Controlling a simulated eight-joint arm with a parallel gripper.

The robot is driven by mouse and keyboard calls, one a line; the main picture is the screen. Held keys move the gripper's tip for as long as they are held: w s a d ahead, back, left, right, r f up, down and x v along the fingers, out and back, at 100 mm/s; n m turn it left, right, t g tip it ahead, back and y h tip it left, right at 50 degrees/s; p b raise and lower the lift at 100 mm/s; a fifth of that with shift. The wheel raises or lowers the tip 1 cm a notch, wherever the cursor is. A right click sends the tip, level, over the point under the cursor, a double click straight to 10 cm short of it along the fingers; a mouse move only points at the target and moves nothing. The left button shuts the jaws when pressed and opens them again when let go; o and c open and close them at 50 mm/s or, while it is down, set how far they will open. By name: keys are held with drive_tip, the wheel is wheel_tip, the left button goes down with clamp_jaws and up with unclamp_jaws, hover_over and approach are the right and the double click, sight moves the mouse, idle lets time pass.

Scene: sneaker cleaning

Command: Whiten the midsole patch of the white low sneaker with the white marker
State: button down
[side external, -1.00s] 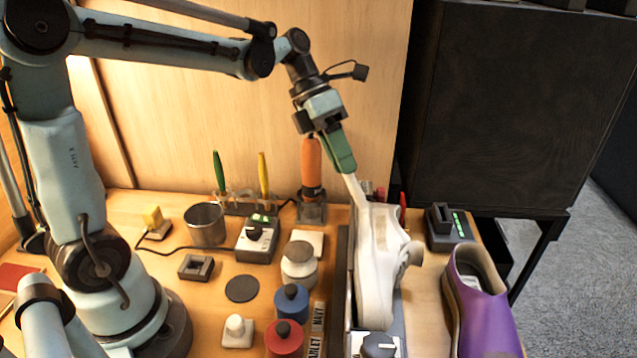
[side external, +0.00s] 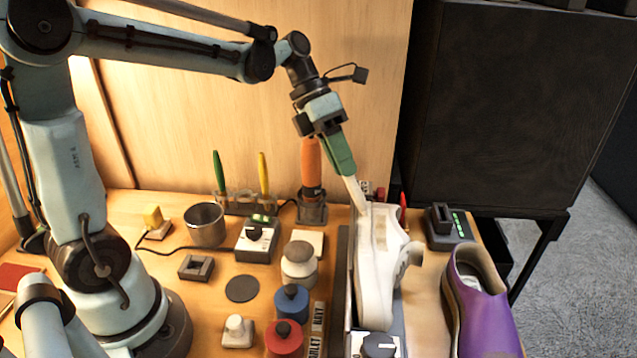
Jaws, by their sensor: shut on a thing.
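The white low sneaker (side external: 375,275) is held on its side on a stand right of the table's middle, its sole side toward the left. My gripper (side external: 336,150) is shut on the white marker (side external: 356,194), which points down and to the right. The marker's lower end meets or nearly meets the top end of the sneaker; I cannot tell whether it touches.
A purple shoe (side external: 484,305) stands at the right. Blue (side external: 291,302) and red (side external: 284,338) jars, a pale jar (side external: 299,265) and a metal cup (side external: 205,224) stand left of the sneaker. An orange tool (side external: 311,170) stands upright behind, close to my gripper.

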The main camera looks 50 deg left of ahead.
drive_tip(key=shift+w+a, duration=0.35)
drive_tip(key=shift+a, duration=0.05)
drive_tip(key=shift+r, duration=0.85)
idle(1.7)
drive_tip(key=s+d, duration=0.6)
drive_tip(key=shift+s+d+f, duration=0.15)
drive_tip(key=shift+s+d, duration=0.2)
drive_tip(key=shift+d, duration=0.05)
idle(0.7)
drive_tip(key=shift+f, duration=0.35)
idle(0.4)
